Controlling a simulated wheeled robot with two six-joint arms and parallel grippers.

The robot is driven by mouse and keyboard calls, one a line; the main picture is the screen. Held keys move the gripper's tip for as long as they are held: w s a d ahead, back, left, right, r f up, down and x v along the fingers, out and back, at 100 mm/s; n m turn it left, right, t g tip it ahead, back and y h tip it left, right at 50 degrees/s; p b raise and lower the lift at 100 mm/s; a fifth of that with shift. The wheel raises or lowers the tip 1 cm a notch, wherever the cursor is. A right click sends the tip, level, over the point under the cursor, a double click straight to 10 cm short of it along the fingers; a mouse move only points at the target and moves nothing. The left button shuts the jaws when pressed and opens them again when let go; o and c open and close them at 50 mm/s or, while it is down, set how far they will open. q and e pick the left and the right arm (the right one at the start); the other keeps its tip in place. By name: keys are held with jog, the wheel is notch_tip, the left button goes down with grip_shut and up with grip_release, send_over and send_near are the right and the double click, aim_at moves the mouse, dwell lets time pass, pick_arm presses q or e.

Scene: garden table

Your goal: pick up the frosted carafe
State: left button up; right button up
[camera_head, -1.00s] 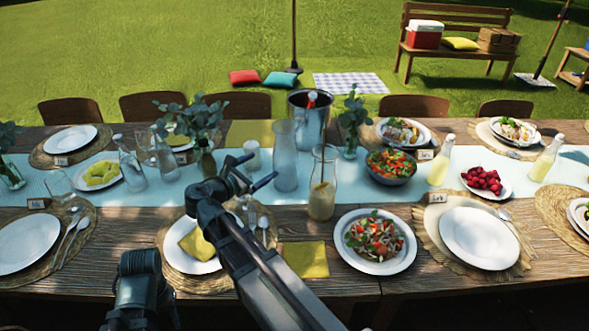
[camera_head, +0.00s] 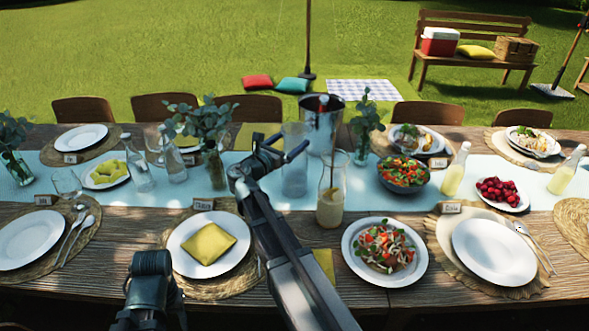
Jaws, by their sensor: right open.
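The frosted carafe (camera_head: 294,181), tall and pale blue-grey, stands upright on the table runner left of the metal bucket. My right gripper (camera_head: 284,146) is open at the carafe's left side, with nothing held. One fingertip overlaps the upper part of the carafe in the picture; I cannot tell whether it is in front of it or touching. My left arm shows only as a dark link at the bottom left; its fingers are not visible.
A bottle with a pale drink (camera_head: 331,198) stands close to the right and nearer. The metal bucket (camera_head: 322,118) is behind. A eucalyptus vase (camera_head: 216,168) is to the left, a salad bowl (camera_head: 404,181) to the right. A plate with a yellow napkin (camera_head: 187,245) lies in front.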

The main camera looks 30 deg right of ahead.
aim_at(300, 132)
jog(key=shift+w+d, duration=0.1)
jog(key=shift+d, duration=0.1)
jog(key=x, duration=0.5)
jog(key=shift+f, duration=0.15)
jog(key=shift+c, duration=0.3)
grip_shut()
